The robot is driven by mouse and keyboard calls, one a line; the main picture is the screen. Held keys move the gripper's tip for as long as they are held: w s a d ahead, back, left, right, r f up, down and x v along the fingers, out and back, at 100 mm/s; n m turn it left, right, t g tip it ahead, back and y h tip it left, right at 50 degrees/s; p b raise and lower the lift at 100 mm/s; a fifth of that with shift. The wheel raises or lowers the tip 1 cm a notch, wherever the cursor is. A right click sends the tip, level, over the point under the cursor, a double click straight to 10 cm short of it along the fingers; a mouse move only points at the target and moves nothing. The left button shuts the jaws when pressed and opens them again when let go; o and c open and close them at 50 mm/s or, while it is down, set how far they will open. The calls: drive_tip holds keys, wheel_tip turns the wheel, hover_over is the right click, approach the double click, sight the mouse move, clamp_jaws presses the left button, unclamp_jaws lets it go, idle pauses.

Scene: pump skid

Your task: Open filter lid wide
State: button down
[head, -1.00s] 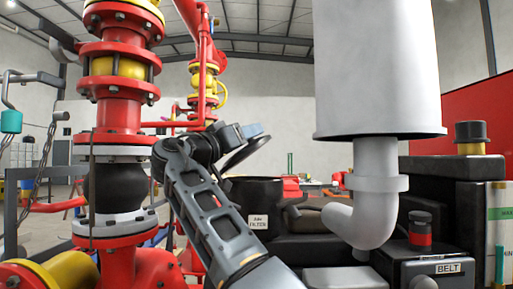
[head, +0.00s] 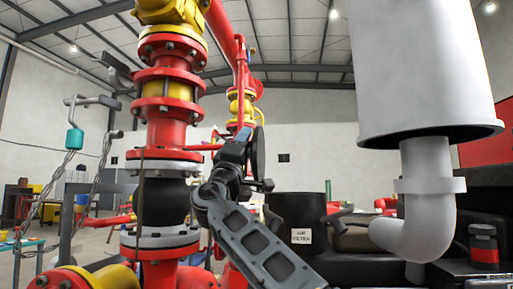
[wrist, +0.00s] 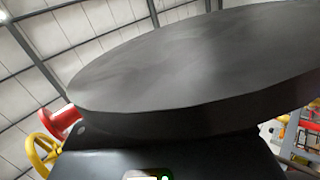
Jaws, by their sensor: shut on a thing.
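The filter lid (head: 259,152) is a dark round disc. In the head view it stands nearly upright, seen almost edge-on, above and left of the black filter housing (head: 288,208) with its white "AIR FILTER" label (head: 301,236). My gripper (head: 246,140) is at the lid's left side and shut on it; its fingertips are hard to make out. In the wrist view the lid (wrist: 200,65) fills the upper middle as a wide dark disc, and the fingers are not clearly seen. The housing's inside is hidden.
A red and yellow pipe stack (head: 165,110) stands close to the left of my arm. A large white cylinder (head: 425,70) with a bent pipe (head: 425,215) stands to the right.

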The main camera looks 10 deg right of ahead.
drive_tip(key=shift+w+a+f+n+t+y+b, duration=0.15)
drive_tip(key=shift+a+n+t+y, duration=0.3)
drive_tip(key=shift+n+y, duration=0.6)
drive_tip(key=shift+w+a+f+n+t+y+b, duration=0.1)
drive_tip(key=shift+a+f+n+t+y, duration=0.25)
drive_tip(key=shift+n+y, duration=0.7)
drive_tip(key=shift+w+a+f+n+t+y+b, duration=0.15)
drive_tip(key=shift+a+n+t+y, duration=0.35)
drive_tip(key=shift+n+y, duration=0.55)
drive_tip(key=c, duration=0.7)
unclamp_jaws()
drive_tip(key=shift+o, duration=0.2)
drive_tip(key=s+a+b, duration=0.1)
drive_tip(key=s+a, duration=0.2)
drive_tip(key=s, duration=0.9)
drive_tip(key=shift+s+a+f+b, duration=0.2)
drive_tip(key=shift+a+f+b, duration=0.05)
drive_tip(key=shift+f+b, duration=0.15)
